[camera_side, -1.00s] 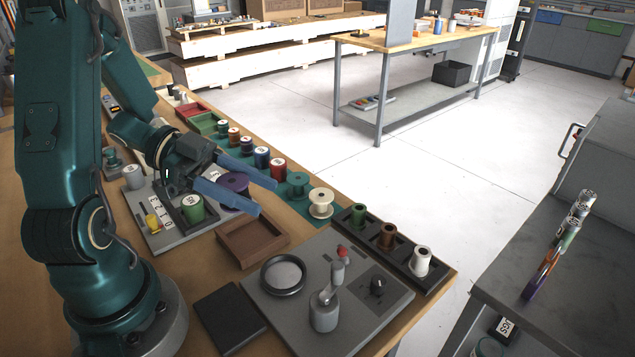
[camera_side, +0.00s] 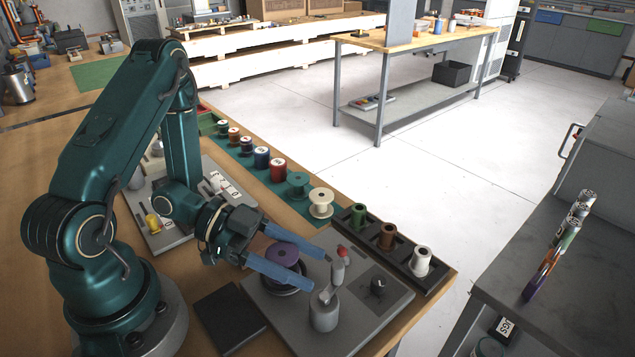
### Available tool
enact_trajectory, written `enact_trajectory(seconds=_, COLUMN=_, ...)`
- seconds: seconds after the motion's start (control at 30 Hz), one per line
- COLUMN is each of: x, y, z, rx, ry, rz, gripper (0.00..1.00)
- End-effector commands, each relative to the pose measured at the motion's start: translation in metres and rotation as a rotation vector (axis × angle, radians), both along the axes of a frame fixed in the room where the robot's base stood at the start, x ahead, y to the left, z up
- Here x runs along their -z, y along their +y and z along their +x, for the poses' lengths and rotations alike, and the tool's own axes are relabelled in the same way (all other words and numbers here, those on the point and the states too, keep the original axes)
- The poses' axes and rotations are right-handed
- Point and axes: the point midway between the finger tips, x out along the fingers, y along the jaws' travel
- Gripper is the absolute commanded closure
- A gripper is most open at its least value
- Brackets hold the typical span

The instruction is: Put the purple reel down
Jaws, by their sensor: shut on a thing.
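The purple reel (camera_side: 282,254) is between the two blue fingers of my gripper (camera_side: 300,264), which is shut on it. The reel is upright, with its flat round top showing. It is over the dark round ring (camera_side: 284,292) on the grey plate (camera_side: 262,306). Its lower part is hidden by the near finger, so I cannot tell whether it touches the ring.
A small post with a red-topped handle (camera_side: 341,252) stands close to the right of my fingertips. A dark tray (camera_side: 402,268) with green, brown and white reels lies behind. Several coloured reels stand on the green mat (camera_side: 258,178). A black pad (camera_side: 229,318) lies in front.

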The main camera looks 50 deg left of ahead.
Motion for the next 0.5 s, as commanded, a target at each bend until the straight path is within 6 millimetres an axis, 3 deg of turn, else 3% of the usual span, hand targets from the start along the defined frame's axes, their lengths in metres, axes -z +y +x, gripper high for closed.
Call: enact_trajectory(seconds=0.5, x=0.0083, y=0.0001, z=-0.0002, rx=0.000, ry=0.000, rz=-0.001, gripper=0.94)
